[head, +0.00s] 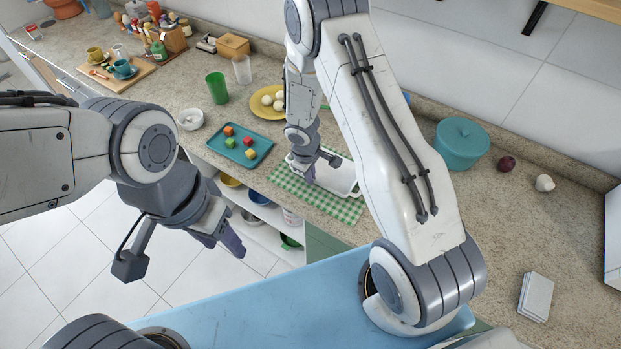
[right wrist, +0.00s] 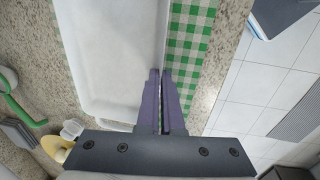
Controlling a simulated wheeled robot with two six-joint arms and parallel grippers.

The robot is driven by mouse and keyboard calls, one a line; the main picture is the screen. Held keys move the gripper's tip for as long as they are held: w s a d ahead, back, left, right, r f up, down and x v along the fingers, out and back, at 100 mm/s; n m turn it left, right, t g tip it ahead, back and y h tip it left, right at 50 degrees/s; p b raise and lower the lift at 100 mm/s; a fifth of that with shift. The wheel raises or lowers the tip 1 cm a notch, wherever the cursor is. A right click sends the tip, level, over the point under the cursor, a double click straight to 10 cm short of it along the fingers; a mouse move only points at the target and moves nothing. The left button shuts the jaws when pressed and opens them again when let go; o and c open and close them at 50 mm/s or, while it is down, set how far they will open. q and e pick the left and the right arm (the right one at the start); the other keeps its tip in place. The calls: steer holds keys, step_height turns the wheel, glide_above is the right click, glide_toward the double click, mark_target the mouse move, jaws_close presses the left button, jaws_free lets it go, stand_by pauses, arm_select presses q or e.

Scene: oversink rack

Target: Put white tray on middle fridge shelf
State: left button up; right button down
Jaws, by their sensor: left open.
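The white tray (head: 343,178) lies on a green checked cloth (head: 318,203) on the counter, partly hidden behind my right arm. In the right wrist view the tray (right wrist: 108,60) fills the upper left, empty where visible. My right gripper (head: 309,176) is at the tray's near left edge. In the right wrist view its purple fingers (right wrist: 161,75) are close together, one on each side of the tray's long rim. My left gripper (head: 180,258) is open and empty above the floor, in front of the counter. I cannot make out a fridge shelf for certain.
A teal tray (head: 240,146) with several small coloured blocks and a yellow plate (head: 267,102) stand beside the cloth. A green cup (head: 217,88) is behind. A teal pot (head: 461,144) stands right. Open shelves (head: 268,232) with bowls are below the counter.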

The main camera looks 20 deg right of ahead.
steer(key=shift+f, duration=0.6)
steer(key=shift+f, duration=0.1)
steer(key=shift+f+b, duration=0.15)
steer(key=shift+b, duration=0.15)
steer(key=c, duration=1.1)
jaws_free()
